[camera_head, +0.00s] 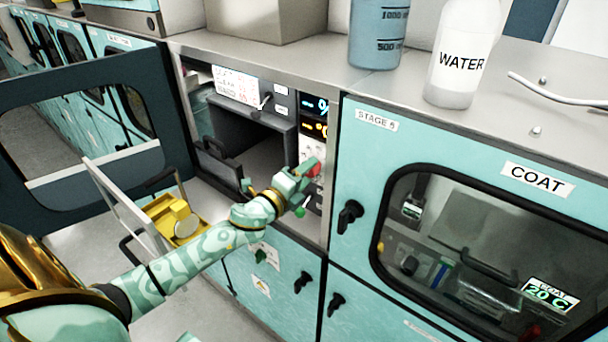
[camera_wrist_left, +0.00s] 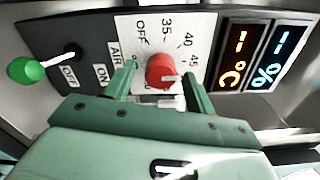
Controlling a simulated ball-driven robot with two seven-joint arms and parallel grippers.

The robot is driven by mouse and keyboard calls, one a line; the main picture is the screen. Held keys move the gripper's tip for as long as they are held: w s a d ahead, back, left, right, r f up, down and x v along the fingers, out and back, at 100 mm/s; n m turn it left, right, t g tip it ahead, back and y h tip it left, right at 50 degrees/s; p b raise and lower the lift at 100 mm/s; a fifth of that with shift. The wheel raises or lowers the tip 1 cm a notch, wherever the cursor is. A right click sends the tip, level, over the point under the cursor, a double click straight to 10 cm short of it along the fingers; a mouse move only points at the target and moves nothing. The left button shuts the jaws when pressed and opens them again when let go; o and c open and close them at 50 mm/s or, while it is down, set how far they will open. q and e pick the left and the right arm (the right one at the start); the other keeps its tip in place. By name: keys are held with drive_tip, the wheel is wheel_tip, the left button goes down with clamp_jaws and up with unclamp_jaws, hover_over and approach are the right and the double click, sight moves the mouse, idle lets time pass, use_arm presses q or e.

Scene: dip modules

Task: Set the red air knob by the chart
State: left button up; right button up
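The red air knob (camera_wrist_left: 161,70) sits on a white dial plate marked OFF, 35, 40 and 45 in the left wrist view. It also shows as a red patch by my fingers in the head view (camera_head: 315,169). My left gripper (camera_wrist_left: 158,72) is open, with one green finger on each side of the knob and small gaps visible. In the head view the left gripper (camera_head: 305,175) is at the control panel. The chart (camera_head: 236,86) is a white card with black and red lines above the open chamber; its text is too small to read surely. My right gripper is not in view.
A green-tipped toggle (camera_wrist_left: 27,70), marked OFF and ON, stands beside the dial. Orange and blue displays (camera_wrist_left: 250,58) are on its other side. The open chamber door (camera_head: 85,150) stands out left. A water bottle (camera_head: 459,60) and blue beaker (camera_head: 378,35) stand on top.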

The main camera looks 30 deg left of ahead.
use_arm(q)
drive_tip(key=s+a+b, duration=0.1)
drive_tip(key=s+b, duration=0.2)
drive_tip(key=s, duration=1.3)
drive_tip(key=shift+s+a, duration=0.15)
